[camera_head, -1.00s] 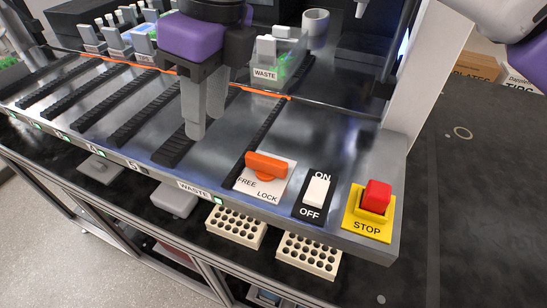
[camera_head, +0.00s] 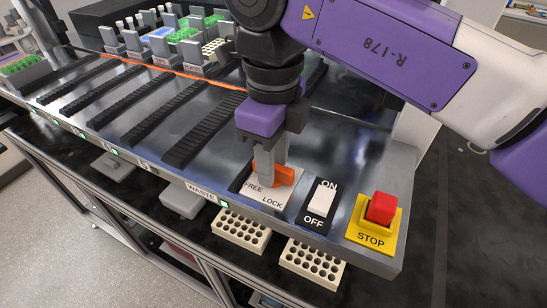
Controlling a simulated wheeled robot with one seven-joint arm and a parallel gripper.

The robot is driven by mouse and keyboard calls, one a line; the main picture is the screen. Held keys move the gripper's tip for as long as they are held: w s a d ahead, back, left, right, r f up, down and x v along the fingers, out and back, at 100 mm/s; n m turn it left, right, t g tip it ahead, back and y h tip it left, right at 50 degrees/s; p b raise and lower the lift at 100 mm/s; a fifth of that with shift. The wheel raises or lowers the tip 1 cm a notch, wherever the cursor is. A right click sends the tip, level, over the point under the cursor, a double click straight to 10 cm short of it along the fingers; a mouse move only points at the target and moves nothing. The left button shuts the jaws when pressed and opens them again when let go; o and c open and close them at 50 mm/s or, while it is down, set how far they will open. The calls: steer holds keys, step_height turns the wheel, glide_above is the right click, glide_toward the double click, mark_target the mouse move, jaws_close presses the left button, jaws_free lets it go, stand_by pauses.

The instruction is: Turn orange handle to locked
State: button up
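The orange handle (camera_head: 284,176) sits on a white plate (camera_head: 287,198) marked FREE and LOCK, at the front right of the deck. My gripper (camera_head: 262,172) points down over the handle, with its grey fingers at the handle's left and middle part. The fingers cover part of the handle, so its exact angle is hard to read. An orange part shows to the right of the fingers, and a small bit shows at their lower left. I cannot tell whether the fingers are closed on the handle or only around it.
Right of the plate are a white ON/OFF switch (camera_head: 321,197) and a red stop button (camera_head: 381,208) on a yellow base. Dark ribbed tracks (camera_head: 205,130) run across the deck to the left. Racks with green and blue contents (camera_head: 160,45) stand at the back.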

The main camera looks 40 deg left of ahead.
steer(key=shift+c, duration=0.3)
jaws_close()
steer(key=shift+m, duration=0.4)
steer(key=m, duration=0.3)
steer(key=shift+m, duration=0.3)
steer(key=m, duration=0.4)
steer(key=shift+m+b, duration=0.3)
steer(key=shift+b, duration=0.05)
steer(key=m, duration=0.4)
steer(key=shift+m+b, duration=0.3)
steer(key=shift+b, duration=0.1)
steer(key=shift+m+b, duration=0.5)
steer(key=shift+m, duration=1.7)
